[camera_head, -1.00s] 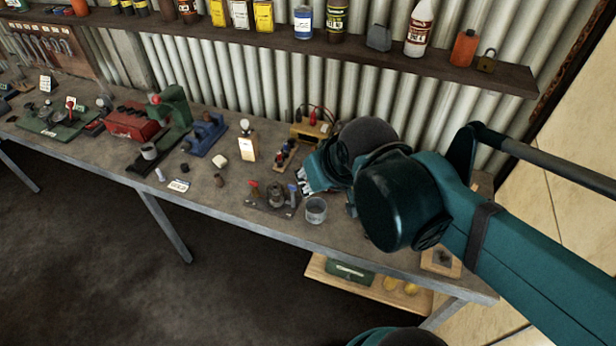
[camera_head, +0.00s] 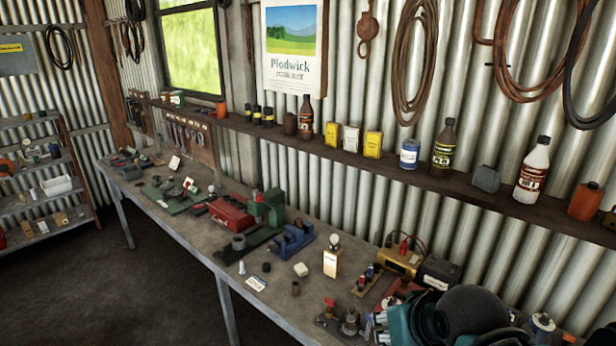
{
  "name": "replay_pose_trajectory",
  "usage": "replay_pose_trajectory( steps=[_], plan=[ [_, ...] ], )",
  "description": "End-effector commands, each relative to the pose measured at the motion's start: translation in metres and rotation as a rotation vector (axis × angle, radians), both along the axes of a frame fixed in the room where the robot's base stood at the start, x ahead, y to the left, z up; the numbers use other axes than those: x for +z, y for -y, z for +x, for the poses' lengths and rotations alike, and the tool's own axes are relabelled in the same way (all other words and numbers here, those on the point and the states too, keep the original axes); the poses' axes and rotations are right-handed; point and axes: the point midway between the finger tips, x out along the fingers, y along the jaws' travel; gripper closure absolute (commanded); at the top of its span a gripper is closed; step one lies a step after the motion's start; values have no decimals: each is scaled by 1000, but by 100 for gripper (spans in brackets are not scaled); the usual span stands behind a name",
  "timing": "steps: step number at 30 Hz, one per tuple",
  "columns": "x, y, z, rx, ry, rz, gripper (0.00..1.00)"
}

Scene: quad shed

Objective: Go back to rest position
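My arm shows at the bottom right of the head view, its teal and black wrist joints over the right end of the workbench (camera_head: 185,232). Only a small part of my gripper (camera_head: 382,328) shows, at the left of the wrist by the bottom edge. Its fingertips are hidden or cut off, so I cannot tell whether it is open or shut, or whether it holds anything. A small device with a red knob (camera_head: 348,322) stands on the bench just left of it.
Tools crowd the bench: a red box (camera_head: 230,213), a green press (camera_head: 268,208), a blue vice (camera_head: 292,240) and a yellow battery charger (camera_head: 398,262). A shelf (camera_head: 300,145) with bottles and tins runs above along the corrugated wall. The floor (camera_head: 120,290) at left is clear.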

Motion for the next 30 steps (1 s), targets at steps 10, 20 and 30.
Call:
replay_pose_trajectory(
  steps=[10,20,30],
  plan=[
    [-54,0,0,0,0,0,69],
    [-67,0,0,0,0,0,69],
    [-66,0,0,0,0,0,69]
  ],
)
